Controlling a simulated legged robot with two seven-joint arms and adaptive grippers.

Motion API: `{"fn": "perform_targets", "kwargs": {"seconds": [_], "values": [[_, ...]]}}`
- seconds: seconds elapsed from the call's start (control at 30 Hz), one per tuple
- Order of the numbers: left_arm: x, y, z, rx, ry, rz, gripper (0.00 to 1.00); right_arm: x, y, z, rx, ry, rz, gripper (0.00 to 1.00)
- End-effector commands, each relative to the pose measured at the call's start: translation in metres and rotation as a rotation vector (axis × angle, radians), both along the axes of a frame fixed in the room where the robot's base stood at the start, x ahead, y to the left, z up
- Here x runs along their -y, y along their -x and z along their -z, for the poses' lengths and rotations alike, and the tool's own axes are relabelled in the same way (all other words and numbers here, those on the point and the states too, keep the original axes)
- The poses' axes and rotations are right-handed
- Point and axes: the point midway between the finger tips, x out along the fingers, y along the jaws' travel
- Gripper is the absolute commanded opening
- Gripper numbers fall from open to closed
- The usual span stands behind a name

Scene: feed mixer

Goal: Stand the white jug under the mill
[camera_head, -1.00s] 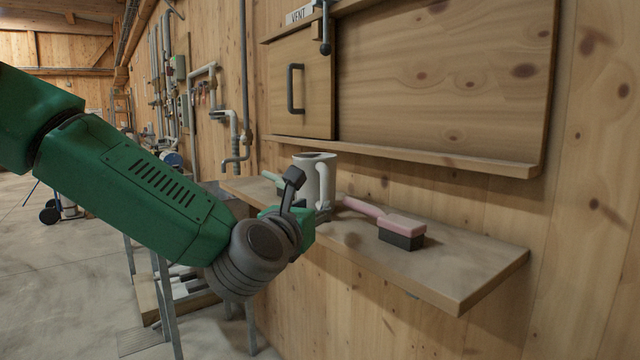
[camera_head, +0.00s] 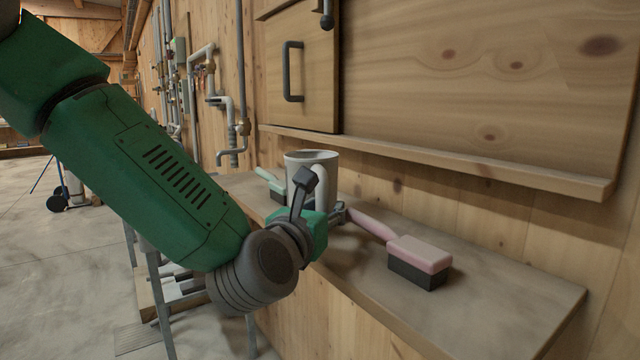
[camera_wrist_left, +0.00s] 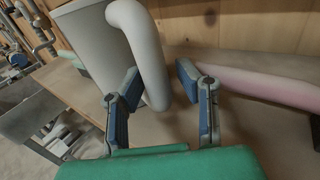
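The white jug (camera_head: 298,166) stands upright on the wooden shelf (camera_head: 490,300). It also shows in the left wrist view (camera_wrist_left: 92,42), with its handle (camera_wrist_left: 148,45) facing my left gripper (camera_wrist_left: 158,76). The gripper is open, with one finger on each side of the handle's lower part. I cannot tell whether either finger touches the handle. In the head view the left gripper (camera_head: 322,197) covers the lower part of the jug. My right gripper is not in view. I cannot make out a mill.
A pink-handled brush (camera_head: 418,254) lies on the shelf right of the jug, its handle close to the gripper. A green brush (camera_head: 270,180) lies behind the jug to the left. The ledge of a wooden wall panel (camera_head: 450,160) juts out above the shelf.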

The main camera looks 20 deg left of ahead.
Motion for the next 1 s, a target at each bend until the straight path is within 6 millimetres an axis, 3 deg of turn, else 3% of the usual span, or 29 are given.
{"fn": "perform_targets", "kwargs": {"seconds": [0.2,0.3,0.67,0.77,1.0], "values": [[0.0,-0.001,0.001,-0.001,0.0,-0.001,0.29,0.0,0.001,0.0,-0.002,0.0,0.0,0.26],[0.0,-0.001,0.001,-0.002,0.0,-0.001,0.0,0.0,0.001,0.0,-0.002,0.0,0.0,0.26],[0.0,-0.001,-0.001,-0.001,0.001,-0.001,0.0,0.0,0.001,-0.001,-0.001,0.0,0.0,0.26],[-0.001,-0.002,-0.012,0.001,0.003,-0.003,0.0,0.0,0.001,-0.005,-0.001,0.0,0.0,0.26],[0.0,-0.002,-0.062,0.003,0.004,-0.002,0.0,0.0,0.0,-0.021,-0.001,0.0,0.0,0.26]]}}
